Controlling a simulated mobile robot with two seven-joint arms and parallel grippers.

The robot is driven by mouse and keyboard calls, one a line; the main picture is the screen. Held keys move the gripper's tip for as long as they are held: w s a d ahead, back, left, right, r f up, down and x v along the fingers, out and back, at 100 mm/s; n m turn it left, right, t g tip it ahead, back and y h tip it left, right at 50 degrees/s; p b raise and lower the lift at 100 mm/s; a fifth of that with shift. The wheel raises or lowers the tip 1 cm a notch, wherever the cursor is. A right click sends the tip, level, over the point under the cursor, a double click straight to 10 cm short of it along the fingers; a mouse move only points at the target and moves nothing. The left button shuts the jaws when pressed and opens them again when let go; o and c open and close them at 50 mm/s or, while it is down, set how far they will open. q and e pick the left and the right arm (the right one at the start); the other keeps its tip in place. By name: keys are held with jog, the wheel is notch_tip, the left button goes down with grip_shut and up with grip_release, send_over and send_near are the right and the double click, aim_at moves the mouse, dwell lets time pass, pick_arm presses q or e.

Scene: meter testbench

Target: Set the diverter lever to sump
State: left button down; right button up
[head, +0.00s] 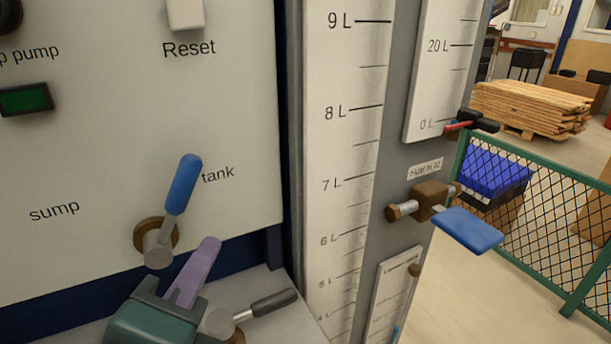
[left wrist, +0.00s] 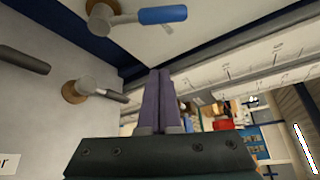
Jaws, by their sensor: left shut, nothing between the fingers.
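The diverter lever (head: 181,188) has a blue grip on a metal hub and stands on the white panel between the labels "sump" (head: 54,211) and "tank" (head: 217,174). Its grip tilts up and to the right, by "tank". It also shows in the left wrist view (left wrist: 160,16), at the top. My left gripper (head: 209,247) is shut and empty, below and right of the lever's hub, and looks apart from the lever. Its purple fingers are together in the left wrist view (left wrist: 160,80). My right gripper is out of view.
A dark-handled lever (head: 268,304) sits just right of my left gripper. A litre scale (head: 345,150) stands to the right, with a blue-handled valve (head: 466,228) beyond it. A green mesh fence (head: 535,215) is at the far right.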

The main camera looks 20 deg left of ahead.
aim_at(173, 210)
pick_arm(q)
jog(key=w+a+p, duration=0.3)
jog(key=w+a, duration=0.3)
jog(key=w, duration=0.1)
jog(key=shift+a+f, duration=0.25)
jog(key=shift+a, duration=0.05)
dwell(0.6)
